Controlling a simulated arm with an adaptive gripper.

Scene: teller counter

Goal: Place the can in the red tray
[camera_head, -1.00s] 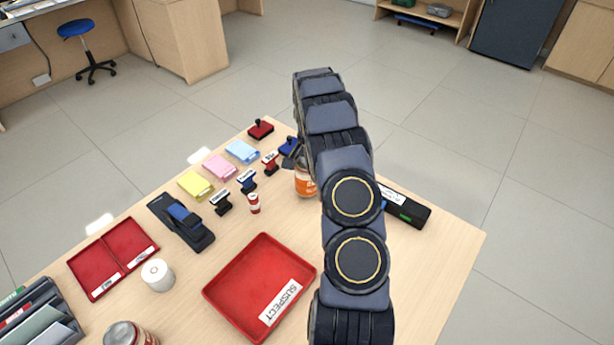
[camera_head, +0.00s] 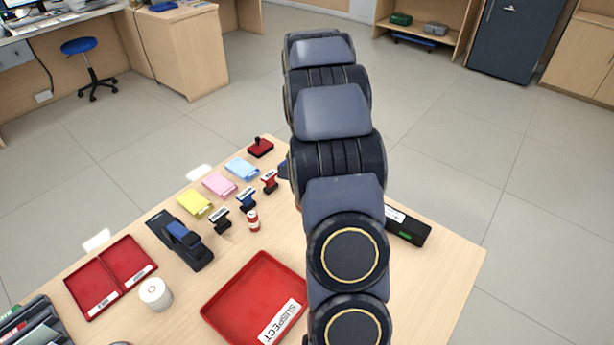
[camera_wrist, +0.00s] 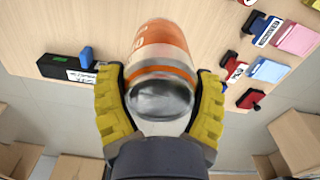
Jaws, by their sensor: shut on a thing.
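The red tray (camera_head: 252,262) lies on the counter in the lower middle of the head view, empty, with a white SUSPECT label at its near right corner. In the wrist view my gripper (camera_wrist: 160,85) has its yellow pads closed on both sides of an orange-and-white can (camera_wrist: 160,47). The can's shiny grey end faces the camera. My arm hides the gripper and nearly all of the can in the head view. I cannot tell whether the can is clear of the counter.
Left of the red tray stand a white roll (camera_head: 155,293), a divided red tray (camera_head: 112,275) and a dark card device (camera_head: 180,238). Several stamps, a small red-and-white bottle (camera_head: 253,221) and coloured pads (camera_head: 220,185) lie behind it. A black box (camera_head: 407,226) is right of my arm.

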